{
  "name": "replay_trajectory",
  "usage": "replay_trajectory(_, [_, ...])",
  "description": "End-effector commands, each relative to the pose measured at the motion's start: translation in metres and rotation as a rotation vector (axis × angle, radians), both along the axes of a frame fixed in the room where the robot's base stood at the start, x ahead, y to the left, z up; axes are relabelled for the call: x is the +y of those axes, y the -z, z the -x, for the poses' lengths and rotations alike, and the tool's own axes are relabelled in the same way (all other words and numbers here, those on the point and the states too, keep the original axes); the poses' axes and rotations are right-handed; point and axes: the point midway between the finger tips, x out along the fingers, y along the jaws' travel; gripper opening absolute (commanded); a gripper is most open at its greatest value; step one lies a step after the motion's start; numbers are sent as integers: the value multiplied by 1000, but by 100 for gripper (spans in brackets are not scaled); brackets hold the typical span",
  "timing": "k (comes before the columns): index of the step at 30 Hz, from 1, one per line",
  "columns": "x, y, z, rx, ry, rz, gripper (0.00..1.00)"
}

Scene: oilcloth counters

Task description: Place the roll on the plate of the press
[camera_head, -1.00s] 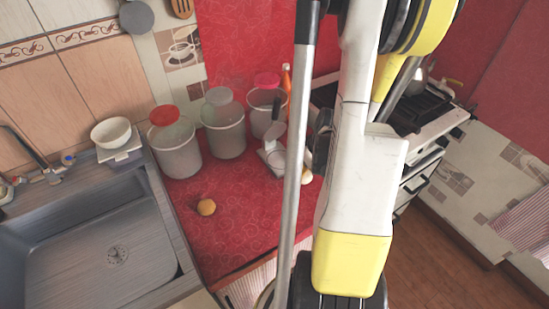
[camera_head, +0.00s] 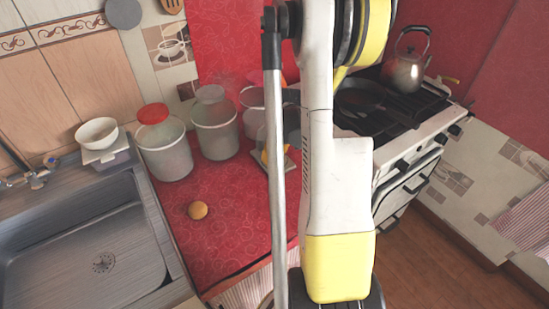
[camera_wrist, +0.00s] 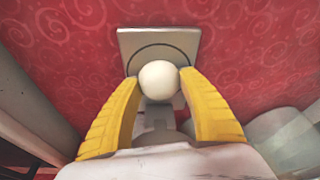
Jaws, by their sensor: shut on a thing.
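The roll (camera_wrist: 159,83) is a smooth, pale cream ball in the middle of the wrist view. My gripper (camera_wrist: 158,76) is shut on it, with one yellow finger on each side. In that view the roll overlaps the press's square pale base (camera_wrist: 131,41) and covers part of the round plate (camera_wrist: 150,53). I cannot tell whether the roll touches the plate. In the head view my arm hides the roll and most of the press; a corner of its base (camera_head: 289,163) shows beside the arm.
An orange-brown ball (camera_head: 197,210) lies on the red counter (camera_head: 233,238). Lidded containers (camera_head: 165,153) stand along the wall. A sink (camera_head: 90,250) is at left. A stove with a pan (camera_head: 375,100) and kettle (camera_head: 406,70) is at right. A clear vessel (camera_wrist: 288,138) shows at right in the wrist view.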

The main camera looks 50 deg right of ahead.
Motion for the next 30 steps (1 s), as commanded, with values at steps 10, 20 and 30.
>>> replay_trajectory(10, [0, 2, 0, 0, 0, 0, 61])
replay_trajectory(20, [0, 0, 0, 0, 0, 0, 69])
replay_trajectory(30, [2, -54, 13, 0, 0, 0, 69])
